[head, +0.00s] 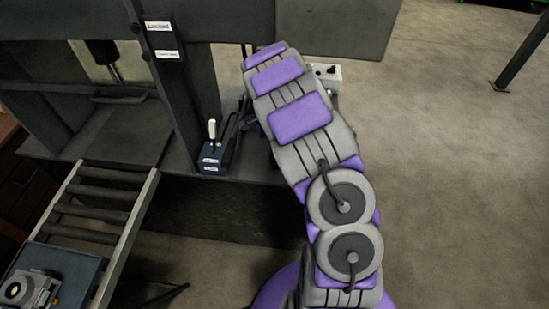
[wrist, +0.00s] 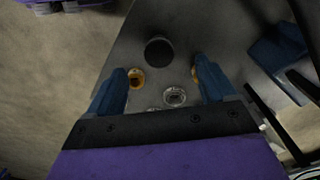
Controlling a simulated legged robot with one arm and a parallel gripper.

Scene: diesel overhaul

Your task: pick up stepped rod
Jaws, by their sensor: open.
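I cannot clearly identify the stepped rod. In the wrist view, a dark round piece (wrist: 158,52), perhaps an end-on cylinder, lies on a grey surface just past the fingertips. My gripper (wrist: 160,68) is open, with its two blue fingers apart and nothing held between them. An amber ring-like piece (wrist: 137,78) lies by the left finger, and a pale round piece (wrist: 175,97) shows between the fingers near the palm. Another amber piece is partly hidden by the right finger. In the head view my gripper is hidden beyond my own arm.
In the head view, a dark press-like frame (head: 182,100) stands at the left, with a small lever box (head: 213,155) at its base. A roller conveyor (head: 90,212) runs in front, bearing a blue tray (head: 62,265). The floor at right (head: 450,180) is mostly clear.

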